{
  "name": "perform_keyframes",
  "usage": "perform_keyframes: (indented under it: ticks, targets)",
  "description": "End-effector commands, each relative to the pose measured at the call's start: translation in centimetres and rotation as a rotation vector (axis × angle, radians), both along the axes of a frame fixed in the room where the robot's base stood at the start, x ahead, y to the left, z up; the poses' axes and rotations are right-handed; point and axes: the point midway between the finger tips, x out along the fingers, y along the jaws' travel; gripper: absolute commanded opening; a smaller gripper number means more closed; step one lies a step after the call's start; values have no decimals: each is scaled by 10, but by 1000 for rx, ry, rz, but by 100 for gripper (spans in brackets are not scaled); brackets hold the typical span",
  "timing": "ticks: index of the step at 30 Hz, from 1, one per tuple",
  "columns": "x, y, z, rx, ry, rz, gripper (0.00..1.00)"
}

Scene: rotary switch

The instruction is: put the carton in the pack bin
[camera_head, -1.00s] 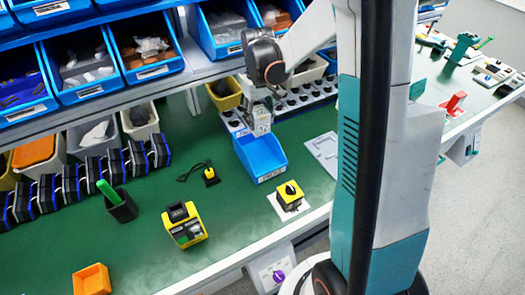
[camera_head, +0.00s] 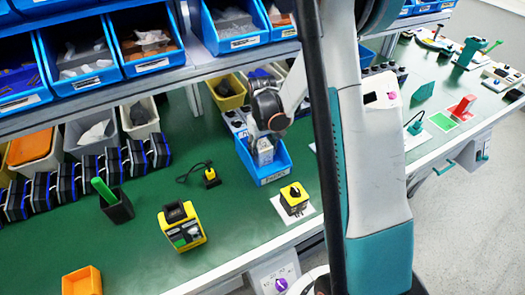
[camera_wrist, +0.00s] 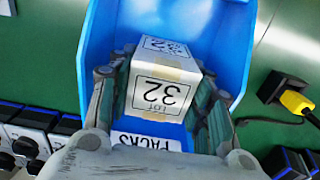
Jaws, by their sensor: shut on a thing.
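The carton (camera_wrist: 160,90) is a small white box with a tan strip, marked "LOT 32". My gripper (camera_wrist: 160,100) is shut on it, with a finger on either side in the wrist view. The pack bin (camera_wrist: 222,30) is a blue open bin with a label reading "PACKS"; it lies behind and around the carton in the wrist view. In the head view the carton (camera_head: 264,152) is within the outline of the blue bin (camera_head: 272,175), under my gripper (camera_head: 265,140). I cannot tell whether the carton touches the bin floor.
A yellow-and-black rotary switch (camera_head: 294,196) stands right of the bin. A yellow plug (camera_head: 211,176) with a black cable lies left of it. A yellow device (camera_head: 182,226) and an orange tray (camera_head: 82,281) are nearer the front. Shelf bins (camera_head: 235,25) hang above.

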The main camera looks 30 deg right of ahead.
Motion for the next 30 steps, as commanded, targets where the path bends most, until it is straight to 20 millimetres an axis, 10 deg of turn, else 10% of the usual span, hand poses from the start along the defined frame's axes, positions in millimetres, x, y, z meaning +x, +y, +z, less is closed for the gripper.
perform_keyframes:
  ticks: [11, 12, 14, 30]
  targets:
    - [0, 0, -4, 0, 0, 0, 16]
    - [0, 0, -3, 0, 0, 0, 55]
    - [0, 0, -3, 0, 0, 0, 66]
    - [0, 0, 16, 0, 0, 0, 66]
